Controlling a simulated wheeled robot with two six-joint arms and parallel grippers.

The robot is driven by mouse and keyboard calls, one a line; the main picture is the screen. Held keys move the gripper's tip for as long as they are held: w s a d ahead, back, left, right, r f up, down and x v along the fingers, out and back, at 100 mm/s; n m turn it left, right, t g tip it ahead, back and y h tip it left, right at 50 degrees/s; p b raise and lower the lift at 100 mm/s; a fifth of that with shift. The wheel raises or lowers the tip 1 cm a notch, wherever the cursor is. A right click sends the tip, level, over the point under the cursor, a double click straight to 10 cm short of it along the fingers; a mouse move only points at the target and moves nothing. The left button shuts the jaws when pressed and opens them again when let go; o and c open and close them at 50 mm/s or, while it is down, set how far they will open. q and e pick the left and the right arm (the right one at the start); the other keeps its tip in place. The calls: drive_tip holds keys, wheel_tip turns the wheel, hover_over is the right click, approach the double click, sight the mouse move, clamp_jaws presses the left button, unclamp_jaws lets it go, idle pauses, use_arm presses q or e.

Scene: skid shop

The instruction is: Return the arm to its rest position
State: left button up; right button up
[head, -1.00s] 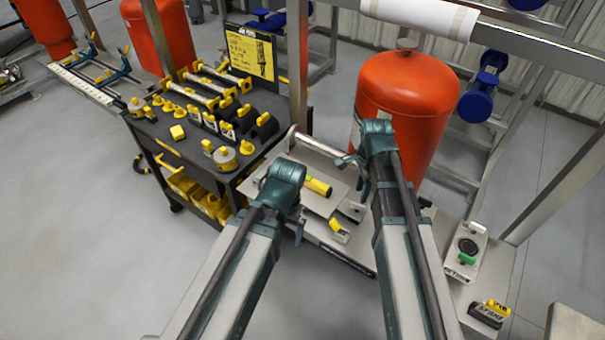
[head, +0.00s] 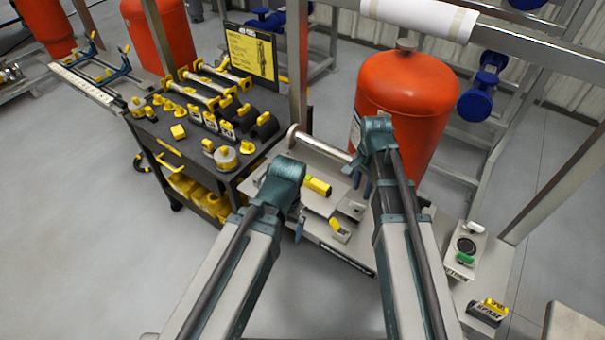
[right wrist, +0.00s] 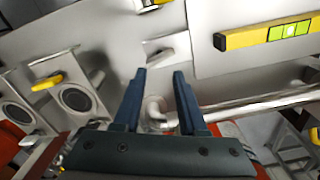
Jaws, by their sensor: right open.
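My right arm reaches in from the lower right of the head view. Its gripper (head: 361,187) hangs below the wrist joint, in front of the orange tank and above the grey shelf. In the right wrist view the two dark fingers of this gripper (right wrist: 158,73) stand apart with nothing between them. My left arm comes in from the lower left. Only a small dark part of its gripper (head: 300,230) shows below the wrist joint, so its opening is hidden.
A grey shelf (head: 325,232) under the grippers bears a yellow level (head: 318,187), also in the right wrist view (right wrist: 268,33). An orange tank (head: 405,95) stands close behind. A tool cart (head: 215,168) is at left. Metal posts stand nearby; open floor is at lower left.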

drive_tip(key=s+a+n+h, duration=0.1)
drive_tip(key=s+a+n, duration=0.9)
drive_tip(key=s+n, duration=0.4)
drive_tip(key=shift+s+a+n, duration=0.15)
drive_tip(key=shift+a+n, duration=0.1)
drive_tip(key=shift+n, duration=0.05)
use_arm(q)
drive_tip(key=shift+s, duration=0.1)
use_arm(e)
drive_tip(key=shift+s, duration=0.1)
idle(0.7)
